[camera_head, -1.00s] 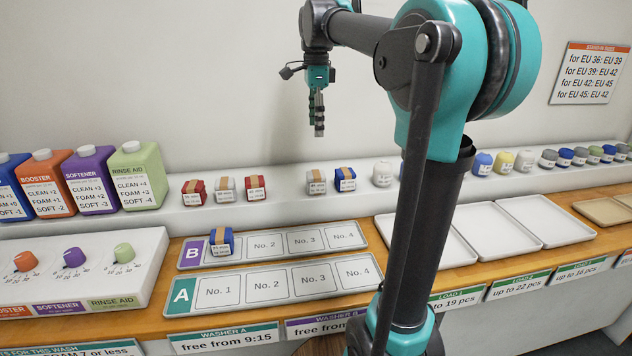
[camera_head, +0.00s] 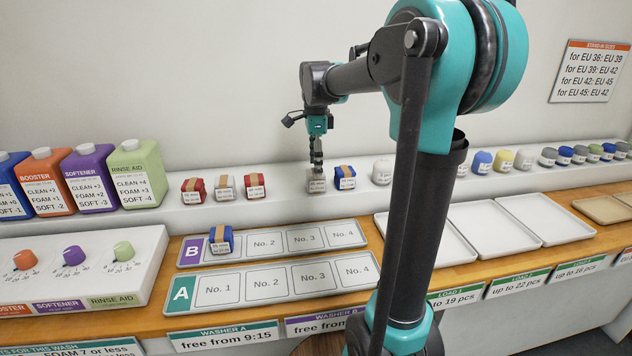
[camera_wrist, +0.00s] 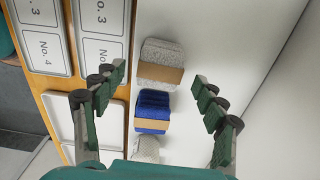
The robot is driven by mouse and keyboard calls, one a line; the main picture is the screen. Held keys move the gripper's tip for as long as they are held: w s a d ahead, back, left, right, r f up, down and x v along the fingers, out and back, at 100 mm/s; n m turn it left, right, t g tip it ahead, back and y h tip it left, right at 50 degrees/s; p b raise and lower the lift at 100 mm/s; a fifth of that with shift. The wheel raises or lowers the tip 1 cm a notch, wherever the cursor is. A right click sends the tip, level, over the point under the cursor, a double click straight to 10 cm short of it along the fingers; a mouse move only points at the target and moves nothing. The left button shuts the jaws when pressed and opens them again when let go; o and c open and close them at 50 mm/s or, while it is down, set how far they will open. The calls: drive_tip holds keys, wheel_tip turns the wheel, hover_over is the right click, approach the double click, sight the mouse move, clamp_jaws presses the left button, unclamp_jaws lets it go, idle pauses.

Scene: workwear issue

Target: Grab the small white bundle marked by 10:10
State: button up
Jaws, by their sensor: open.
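A small white bundle (camera_head: 316,187) with a tan band stands on the white ledge, left of a blue bundle (camera_head: 345,178). My gripper (camera_head: 316,168) points down right over it and hides its top in the head view. In the wrist view my open fingers (camera_wrist: 160,73) are on either side of this white bundle (camera_wrist: 157,52), with nothing held. A second small white bundle (camera_head: 225,188) stands farther left between two red bundles (camera_head: 193,190). The time on the labels is too small to read.
The blue bundle (camera_wrist: 152,105) sits close beside the white one. Another blue bundle (camera_head: 221,240) lies on the first place of tray B (camera_head: 190,254). Tray A (camera_head: 182,293) is empty. Detergent jugs (camera_head: 91,180) stand at left; round bundles (camera_head: 482,163) continue along the ledge at right.

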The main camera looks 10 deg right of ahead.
sight(316, 180)
wheel_tip(316, 180, down, 4)
drive_tip(key=shift+f, duration=0.25)
drive_tip(key=c, duration=1.3)
drive_tip(key=shift+r, duration=0.1)
